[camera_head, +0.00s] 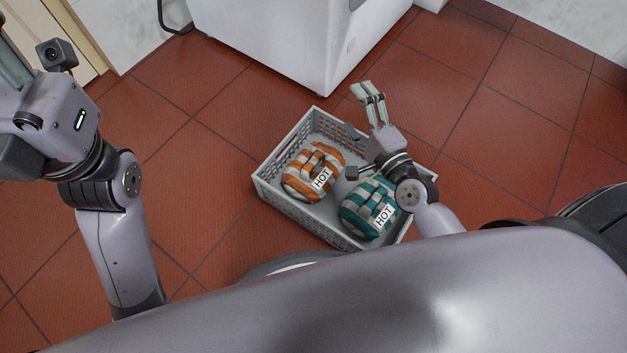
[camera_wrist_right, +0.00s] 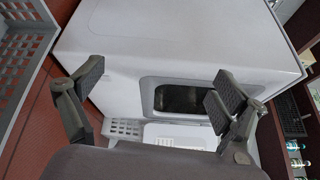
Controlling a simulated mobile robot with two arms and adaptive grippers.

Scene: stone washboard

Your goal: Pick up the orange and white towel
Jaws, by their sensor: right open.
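The orange and white striped towel (camera_head: 315,170) is a folded bundle with a white "HOT" label. It lies in the left part of a light grey basket (camera_head: 290,211) on the floor, in the head view. My right gripper (camera_head: 368,91) is open and empty, over the basket's far right side with its fingers pointing past the far rim. It is to the right of the orange towel and apart from it. The right wrist view shows its spread fingers (camera_wrist_right: 157,88) but no towel. Only part of my left gripper (camera_head: 13,66) shows at the left edge; its fingertips are cut off.
A teal and white "HOT" towel (camera_head: 368,208) lies in the basket's right part, partly behind my right arm. A white appliance (camera_head: 300,40) stands beyond the basket; the wrist view shows its dark window (camera_wrist_right: 180,98). Red tiled floor is free left and right.

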